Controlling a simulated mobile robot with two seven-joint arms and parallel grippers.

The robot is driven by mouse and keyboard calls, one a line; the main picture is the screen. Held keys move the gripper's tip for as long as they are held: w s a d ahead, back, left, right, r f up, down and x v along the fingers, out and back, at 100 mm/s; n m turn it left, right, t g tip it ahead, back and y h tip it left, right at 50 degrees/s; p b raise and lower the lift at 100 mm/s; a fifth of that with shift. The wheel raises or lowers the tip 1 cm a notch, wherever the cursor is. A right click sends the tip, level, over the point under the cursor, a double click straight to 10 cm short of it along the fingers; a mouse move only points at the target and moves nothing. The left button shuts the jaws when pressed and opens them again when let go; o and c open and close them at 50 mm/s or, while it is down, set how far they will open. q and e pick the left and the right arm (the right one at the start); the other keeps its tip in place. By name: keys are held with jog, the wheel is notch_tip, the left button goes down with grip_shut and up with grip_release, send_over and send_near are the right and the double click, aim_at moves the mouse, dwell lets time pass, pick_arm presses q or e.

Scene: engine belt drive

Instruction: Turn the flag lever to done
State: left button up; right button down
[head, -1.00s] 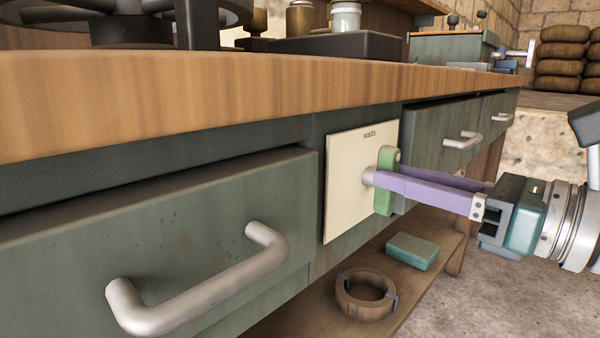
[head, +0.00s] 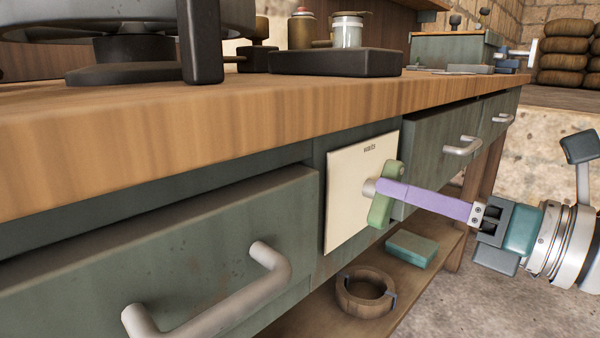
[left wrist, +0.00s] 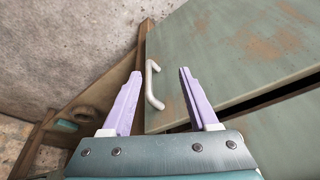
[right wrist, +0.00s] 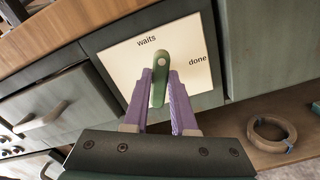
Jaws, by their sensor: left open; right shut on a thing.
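The green flag lever (head: 379,211) is mounted on a cream plate (head: 345,195) on the bench front. It leans slightly, its top end to the right. In the right wrist view the lever (right wrist: 160,62) lies between my purple fingers; the plate (right wrist: 120,65) reads "waits" above the lever's rounded end and "done" to the right. The lever's end lies nearer "waits" than "done". My right gripper (head: 380,188) is shut on the lever. My left gripper (left wrist: 160,74) is open and empty in the left wrist view, in front of a green drawer front (left wrist: 215,55); the head view does not show it.
Grey handles (head: 215,300) stick out from drawers on both sides of the plate. A lower shelf holds a brown ring (head: 365,292) and a teal block (head: 411,249). The wooden benchtop (head: 250,125) overhangs above, with a black tray (head: 335,63) and jars.

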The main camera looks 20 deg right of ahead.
jog(key=shift+w+d+f+m+p, duration=0.15)
jog(key=shift+m+p, duration=1.5)
jog(key=shift+m, duration=1.55)
jog(key=shift+s+d+f+m+p, duration=0.15)
jog(key=shift+m+p, duration=1.45)
jog(key=shift+m, duration=1.6)
jog(key=shift+w+a, duration=0.1)
jog(key=c, duration=0.7)
grip_release()
